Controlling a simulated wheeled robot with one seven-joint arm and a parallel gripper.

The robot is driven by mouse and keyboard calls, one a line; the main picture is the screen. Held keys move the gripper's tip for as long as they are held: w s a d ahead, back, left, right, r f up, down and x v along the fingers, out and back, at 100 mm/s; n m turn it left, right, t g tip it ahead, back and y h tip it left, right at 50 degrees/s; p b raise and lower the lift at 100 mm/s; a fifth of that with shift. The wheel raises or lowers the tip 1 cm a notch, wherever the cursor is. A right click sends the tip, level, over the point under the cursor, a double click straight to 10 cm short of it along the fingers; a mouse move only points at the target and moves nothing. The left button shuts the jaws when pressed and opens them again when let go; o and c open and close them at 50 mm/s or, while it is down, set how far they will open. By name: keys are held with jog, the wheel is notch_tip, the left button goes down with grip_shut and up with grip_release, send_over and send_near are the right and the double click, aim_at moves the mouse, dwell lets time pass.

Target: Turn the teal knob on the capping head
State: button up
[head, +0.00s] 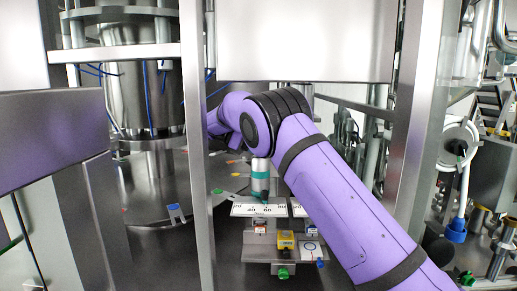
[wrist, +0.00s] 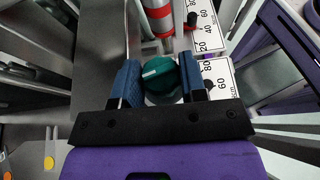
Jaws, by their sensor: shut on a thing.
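In the wrist view, the round dark teal knob (wrist: 160,75) sits between the two blue finger pads of my gripper (wrist: 158,82). The gripper is shut on it, with one pad against each side.
White scale plates (wrist: 218,78) with black numbers lie right of the gripper in the wrist view. A red-and-white banded cylinder (wrist: 160,18) stands just beyond the knob. In the head view, a metal post (head: 198,150) stands left of the arm, and a yellow block (head: 286,240) sits below the scales.

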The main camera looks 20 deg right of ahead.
jog(key=shift+m+g+y, duration=0.3)
jog(key=shift+m+g, duration=0.3)
jog(key=o, duration=0.9)
jog(key=shift+o, duration=0.2)
